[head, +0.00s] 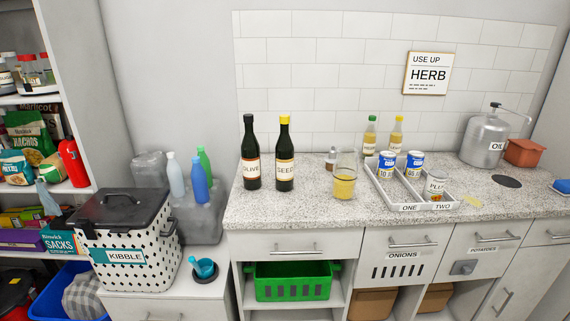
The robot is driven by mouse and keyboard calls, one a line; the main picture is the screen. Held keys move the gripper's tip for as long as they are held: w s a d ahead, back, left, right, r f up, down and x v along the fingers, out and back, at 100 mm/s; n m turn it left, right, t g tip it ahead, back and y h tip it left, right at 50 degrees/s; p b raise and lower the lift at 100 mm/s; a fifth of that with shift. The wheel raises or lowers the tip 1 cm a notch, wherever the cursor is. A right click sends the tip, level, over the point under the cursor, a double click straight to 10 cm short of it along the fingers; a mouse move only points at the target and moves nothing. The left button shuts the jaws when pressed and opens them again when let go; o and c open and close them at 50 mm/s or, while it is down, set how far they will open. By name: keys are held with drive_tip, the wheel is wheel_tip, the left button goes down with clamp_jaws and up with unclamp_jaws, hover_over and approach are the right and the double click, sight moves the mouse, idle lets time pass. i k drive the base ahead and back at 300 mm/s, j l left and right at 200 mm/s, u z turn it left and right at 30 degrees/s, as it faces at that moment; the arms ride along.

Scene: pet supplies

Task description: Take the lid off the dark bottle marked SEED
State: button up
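The dark bottle marked SEED (285,158) stands upright on the speckled counter (300,210) near its left end. My gripper is not in view.
Right of the SEED bottle stand a glass of yellow liquid (345,182) and a small shaker (331,160). Farther right are a divided tray (405,206) with cans and a metal OIL can (485,140). The counter before the bottles is clear. A KIBBLE bin (150,218) stands left.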

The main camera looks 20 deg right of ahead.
sight(284, 119)
drive_tip(key=i+j+z, duration=0.15)
drive_tip(key=i+j, duration=0.15)
drive_tip(key=i, duration=0.25)
drive_tip(key=i+j+z, duration=0.2)
drive_tip(key=i+j, duration=0.2)
drive_tip(key=i, duration=0.1)
